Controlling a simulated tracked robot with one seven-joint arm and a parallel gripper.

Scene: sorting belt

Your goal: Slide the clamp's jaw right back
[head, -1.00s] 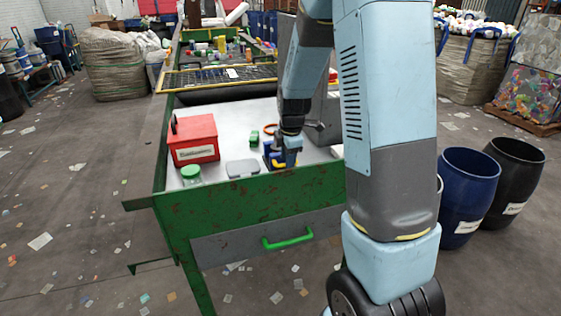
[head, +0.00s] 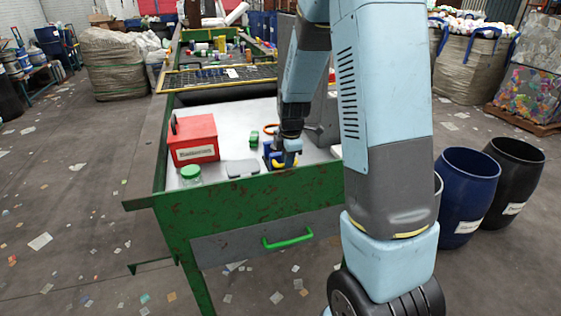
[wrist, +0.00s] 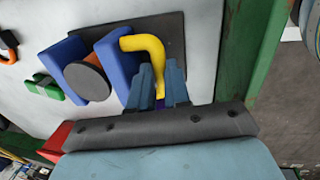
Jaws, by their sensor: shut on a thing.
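The clamp shows in the wrist view as a dark base plate (wrist: 172,28) with two upright blue jaws, a left one (wrist: 62,52) and a right one (wrist: 118,62). A grey disc with an orange edge (wrist: 88,80) stands between them. A bent yellow handle (wrist: 148,44) rises beside the right jaw. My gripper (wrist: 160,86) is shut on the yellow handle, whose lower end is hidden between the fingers. In the head view, my gripper (head: 290,152) is low over the table at the clamp (head: 268,150), which it partly covers.
A red box (head: 194,140), a jar with a green lid (head: 190,175), a grey flat case (head: 243,168) and a green block (head: 253,137) lie left of the clamp. An orange ring (head: 271,127) lies behind it. The green table rim (head: 250,197) runs close in front.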

